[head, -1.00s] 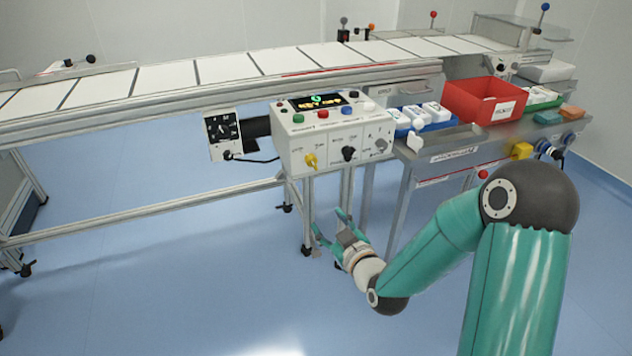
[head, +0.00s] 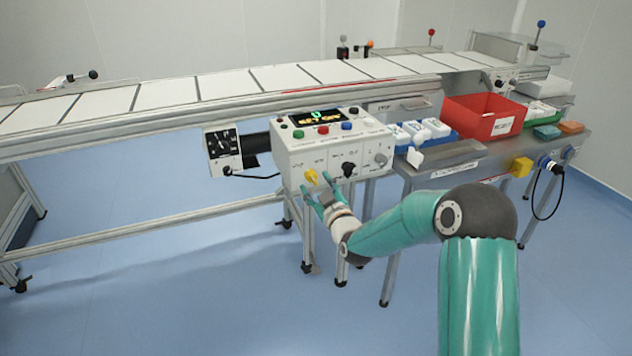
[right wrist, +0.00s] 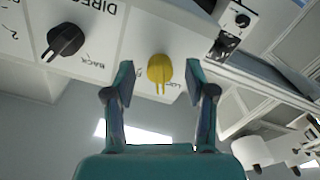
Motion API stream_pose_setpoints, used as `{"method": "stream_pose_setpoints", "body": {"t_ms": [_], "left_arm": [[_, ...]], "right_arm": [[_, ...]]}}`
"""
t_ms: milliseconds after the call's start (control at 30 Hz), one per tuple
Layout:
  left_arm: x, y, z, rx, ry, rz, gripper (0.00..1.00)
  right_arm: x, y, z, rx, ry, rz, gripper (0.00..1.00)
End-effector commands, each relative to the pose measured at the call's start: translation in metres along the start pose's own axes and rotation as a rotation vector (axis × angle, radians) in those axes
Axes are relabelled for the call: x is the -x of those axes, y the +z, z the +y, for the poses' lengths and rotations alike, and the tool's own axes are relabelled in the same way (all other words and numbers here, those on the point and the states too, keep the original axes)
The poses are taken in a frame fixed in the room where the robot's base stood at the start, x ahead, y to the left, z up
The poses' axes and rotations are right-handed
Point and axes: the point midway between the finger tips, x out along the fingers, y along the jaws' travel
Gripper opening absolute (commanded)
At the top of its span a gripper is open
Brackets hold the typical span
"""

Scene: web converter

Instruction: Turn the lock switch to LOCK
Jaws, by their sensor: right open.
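The control box (head: 335,148) hangs below the conveyor, with a row of knobs on its front. The yellow switch (head: 312,176) is at the left of the lower row; it also shows in the right wrist view (right wrist: 160,70), with its lettering partly covered. My right gripper (head: 315,188) is open in front of the yellow switch. In the right wrist view its fingers (right wrist: 160,82) stand to either side of the switch, with gaps on both sides. I cannot tell how deep the fingers reach. My left gripper is not in view.
A black knob (head: 348,169) sits right of the yellow switch, labelled with direction words in the wrist view (right wrist: 66,40). A black dial box (head: 224,151) hangs to the left. A steel table (head: 440,174) with a red bin (head: 484,118) stands on the right.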

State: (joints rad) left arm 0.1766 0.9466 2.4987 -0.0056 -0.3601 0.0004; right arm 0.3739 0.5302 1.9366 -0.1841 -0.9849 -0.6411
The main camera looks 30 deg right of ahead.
Motion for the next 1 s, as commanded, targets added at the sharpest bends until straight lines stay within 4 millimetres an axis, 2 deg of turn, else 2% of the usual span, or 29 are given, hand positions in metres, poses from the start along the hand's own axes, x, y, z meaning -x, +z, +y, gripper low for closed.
{"method": "stream_pose_setpoints", "body": {"t_ms": [200, 533, 867, 1000], "left_arm": [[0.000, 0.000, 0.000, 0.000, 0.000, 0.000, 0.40], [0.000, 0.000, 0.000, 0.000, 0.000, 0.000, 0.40], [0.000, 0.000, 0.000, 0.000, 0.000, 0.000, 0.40], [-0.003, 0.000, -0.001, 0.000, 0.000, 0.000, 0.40]], "right_arm": [[-0.019, 0.000, 0.000, -0.001, 0.000, 0.000, 0.55], [-0.021, 0.000, 0.000, -0.001, 0.000, -0.001, 0.55], [-0.021, 0.001, 0.000, -0.001, 0.000, -0.001, 0.02], [-0.021, 0.002, 0.000, 0.008, 0.000, -0.001, 0.00]]}}
